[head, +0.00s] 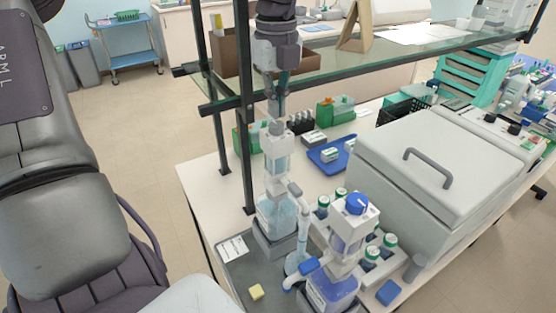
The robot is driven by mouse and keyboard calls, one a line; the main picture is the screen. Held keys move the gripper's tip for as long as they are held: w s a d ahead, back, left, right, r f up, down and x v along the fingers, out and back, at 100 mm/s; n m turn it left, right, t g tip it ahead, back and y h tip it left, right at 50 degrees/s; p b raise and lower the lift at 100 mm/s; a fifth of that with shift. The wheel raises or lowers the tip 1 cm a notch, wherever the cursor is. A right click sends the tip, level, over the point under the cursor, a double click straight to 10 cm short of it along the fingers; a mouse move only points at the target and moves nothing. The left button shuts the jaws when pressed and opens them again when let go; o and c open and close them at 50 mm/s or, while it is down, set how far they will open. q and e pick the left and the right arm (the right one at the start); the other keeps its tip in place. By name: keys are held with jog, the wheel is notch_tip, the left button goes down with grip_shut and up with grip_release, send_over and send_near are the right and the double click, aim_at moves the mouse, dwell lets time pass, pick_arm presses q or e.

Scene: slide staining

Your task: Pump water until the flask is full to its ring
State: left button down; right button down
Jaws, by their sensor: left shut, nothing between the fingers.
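My left gripper (276,108) points down from the top, shut and empty. Its tips are right above the white top (279,130) of the rear dispenser; I cannot tell whether they touch it. This pump bottle (276,215) holds clear, pale liquid and stands on a grey block. Its spout (295,188) reaches right and down over a slim clear glass vessel, apparently the flask (297,262). The flask's lower part is partly hidden by the front dispenser's blue nozzle; its ring and level are too small to read. My right gripper is not in view.
A front dispenser (346,238) with a blue knob and violet-blue liquid stands close to the flask. Green-capped bottles (370,254) and a large grey lidded box (440,165) are to the right. A glass shelf (340,66) with dark posts stands behind.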

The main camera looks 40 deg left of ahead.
pick_arm(q)
jog(key=shift+r, duration=0.1)
dwell(0.3)
jog(key=shift+r+p, duration=1.65)
jog(key=shift+r, duration=0.8)
jog(key=shift+f, duration=0.1)
